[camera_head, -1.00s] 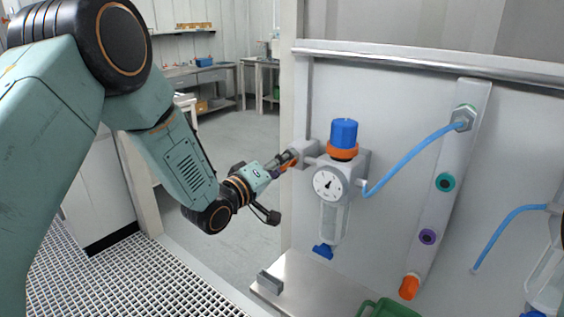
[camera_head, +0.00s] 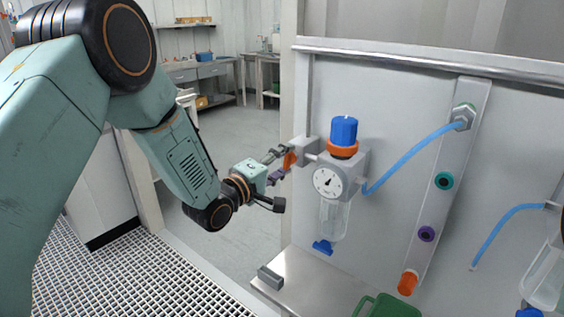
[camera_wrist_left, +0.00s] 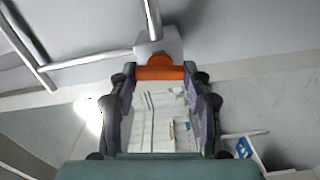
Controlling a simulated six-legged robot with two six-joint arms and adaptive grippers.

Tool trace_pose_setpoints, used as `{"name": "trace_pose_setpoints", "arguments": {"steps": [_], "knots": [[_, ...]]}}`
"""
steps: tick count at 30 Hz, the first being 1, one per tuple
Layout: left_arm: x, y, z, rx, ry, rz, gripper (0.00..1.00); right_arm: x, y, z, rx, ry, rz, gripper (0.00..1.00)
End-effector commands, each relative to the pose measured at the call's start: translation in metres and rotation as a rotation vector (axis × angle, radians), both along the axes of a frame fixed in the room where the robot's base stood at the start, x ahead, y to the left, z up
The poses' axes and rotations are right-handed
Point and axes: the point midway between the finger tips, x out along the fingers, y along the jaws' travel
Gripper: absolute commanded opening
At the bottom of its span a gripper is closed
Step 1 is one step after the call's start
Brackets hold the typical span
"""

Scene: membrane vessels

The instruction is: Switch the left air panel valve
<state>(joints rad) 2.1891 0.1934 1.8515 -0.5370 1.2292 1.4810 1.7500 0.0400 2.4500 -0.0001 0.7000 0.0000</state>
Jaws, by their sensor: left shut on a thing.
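The left air panel valve is a grey block (camera_head: 305,148) on the left side of the air unit with the dial gauge (camera_head: 328,181). Its orange handle (camera_head: 290,160) sticks out to the left. My left gripper (camera_head: 284,162) comes in from the left and is shut on the orange handle. In the left wrist view the orange handle (camera_wrist_left: 160,73) lies crosswise between the fingertips, in front of the grey valve block (camera_wrist_left: 158,46). The fingers partly hide the handle in the head view. My right gripper is not in view.
A blue knob (camera_head: 344,131) with an orange ring tops the air unit, and a blue hose (camera_head: 412,158) runs right to a vertical bar with coloured ports. A steel shelf (camera_head: 318,284) with a green container (camera_head: 387,308) lies below. Open floor shows behind my gripper.

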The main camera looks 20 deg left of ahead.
Motion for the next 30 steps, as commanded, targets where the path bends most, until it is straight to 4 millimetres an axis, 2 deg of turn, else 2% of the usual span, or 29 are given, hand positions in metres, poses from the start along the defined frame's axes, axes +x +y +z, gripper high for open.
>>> {"name": "trace_pose_setpoints", "arguments": {"steps": [1,7,8,15,26,30], "knots": [[0.002,0.001,0.006,-0.003,-0.014,0.003,0.17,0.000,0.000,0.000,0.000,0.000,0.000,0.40],[0.002,0.001,0.006,-0.002,-0.015,0.003,0.17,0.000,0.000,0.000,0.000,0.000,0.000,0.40],[0.002,0.001,0.006,-0.002,-0.015,0.003,0.50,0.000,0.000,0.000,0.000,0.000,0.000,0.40],[0.001,0.000,0.004,-0.001,-0.009,0.002,0.71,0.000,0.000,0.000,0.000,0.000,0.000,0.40],[-0.001,0.001,0.001,0.000,-0.003,0.002,0.72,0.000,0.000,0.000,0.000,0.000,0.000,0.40],[-0.014,0.007,0.001,-0.003,-0.002,0.004,0.72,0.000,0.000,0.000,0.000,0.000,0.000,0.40]]}}
